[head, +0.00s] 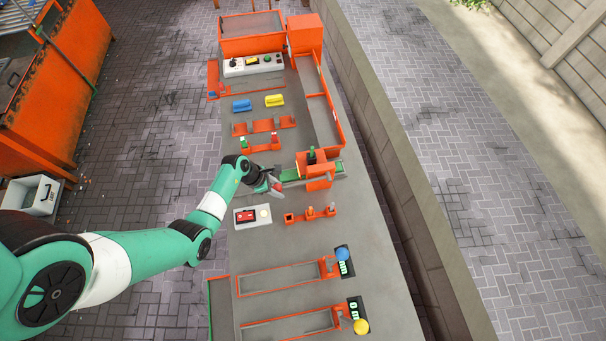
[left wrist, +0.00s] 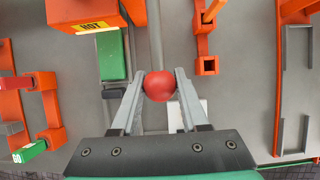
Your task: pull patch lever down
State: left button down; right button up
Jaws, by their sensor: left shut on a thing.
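A round red knob (left wrist: 158,86) sits between the two grey fingers of my left gripper (left wrist: 160,88) in the left wrist view, with a finger touching it on each side. A thin grey rod (left wrist: 155,35) runs away from the knob, so it looks like the lever's handle end. In the head view my left gripper (head: 274,187) is at the middle of the table, just left of an orange press-like unit (head: 318,170). The knob and rod are largely hidden there by the gripper. My right gripper is not in view.
A unit marked HOT (left wrist: 93,26) and a green block (left wrist: 112,55) lie near the fingers. Blue (head: 342,254) and yellow (head: 361,327) knobs are at the near end.

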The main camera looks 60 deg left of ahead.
pick_arm(q)
jog(key=r+p, duration=0.3)
jog(key=w+r+p, duration=0.1)
jog(key=r+p, duration=0.6)
jog(key=shift+w+d+r+p, duration=0.25)
jog(key=shift+w+d+p, duration=0.05)
jog(key=shift+w+d, duration=0.05)
jog(key=shift+f, duration=0.15)
jog(key=shift+c, duration=2)
grip_release()
jog(key=shift+s+a, duration=0.1)
jog(key=shift+s, duration=0.1)
notch_tip(320, 180, up, 6)
jog(key=shift+w, duration=0.1)
